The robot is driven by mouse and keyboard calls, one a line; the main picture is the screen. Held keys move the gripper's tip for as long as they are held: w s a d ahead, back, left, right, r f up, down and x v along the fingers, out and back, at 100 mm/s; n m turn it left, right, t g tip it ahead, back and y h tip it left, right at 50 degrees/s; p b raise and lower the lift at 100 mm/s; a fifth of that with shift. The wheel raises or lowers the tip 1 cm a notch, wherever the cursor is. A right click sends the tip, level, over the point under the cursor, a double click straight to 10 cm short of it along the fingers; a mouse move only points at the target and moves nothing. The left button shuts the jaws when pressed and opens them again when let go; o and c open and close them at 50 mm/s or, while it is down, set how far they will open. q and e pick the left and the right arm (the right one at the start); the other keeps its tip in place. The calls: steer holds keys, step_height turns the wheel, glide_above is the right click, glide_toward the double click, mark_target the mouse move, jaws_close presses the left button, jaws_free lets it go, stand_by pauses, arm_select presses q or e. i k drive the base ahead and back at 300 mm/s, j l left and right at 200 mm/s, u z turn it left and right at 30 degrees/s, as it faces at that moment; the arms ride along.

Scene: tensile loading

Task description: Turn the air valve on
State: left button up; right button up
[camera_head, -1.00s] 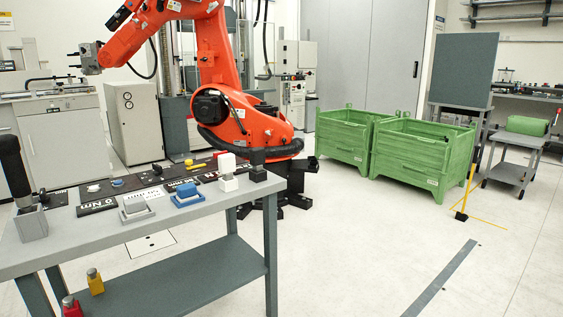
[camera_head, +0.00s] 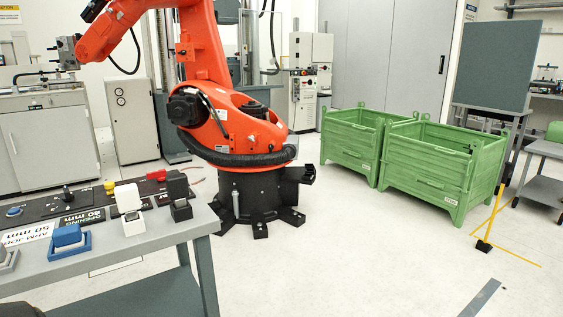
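A dark control panel (camera_head: 85,206) lies on the grey table at the left. On it are a blue button (camera_head: 14,211), a black knob or lever (camera_head: 67,195), a yellow knob (camera_head: 109,186) and a red handle (camera_head: 156,174) at the far right end. I cannot tell which of these, if any, is the air valve, and no valve state is readable. Neither of my grippers shows in the head view. A dark rounded shape is cut off at the bottom left, and I cannot tell what it is.
The grey table (camera_head: 205,220) also carries a blue block (camera_head: 67,236), a white block (camera_head: 128,200) and a black block (camera_head: 178,190) in stands. An orange robot arm (camera_head: 235,134) stands behind it. Green crates (camera_head: 440,165) and a yellow post (camera_head: 493,215) stand right. The floor between is clear.

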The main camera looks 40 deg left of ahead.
mark_target(160, 175)
steer(key=i+l+u, duration=0.1)
steer(key=i+u, duration=0.2)
steer(key=i, duration=0.15)
steer(key=i+l+u, duration=0.25)
steer(key=i, duration=0.25)
steer(key=i+l+u, duration=0.3)
steer(key=i+j, duration=0.1)
steer(key=i, duration=0.05)
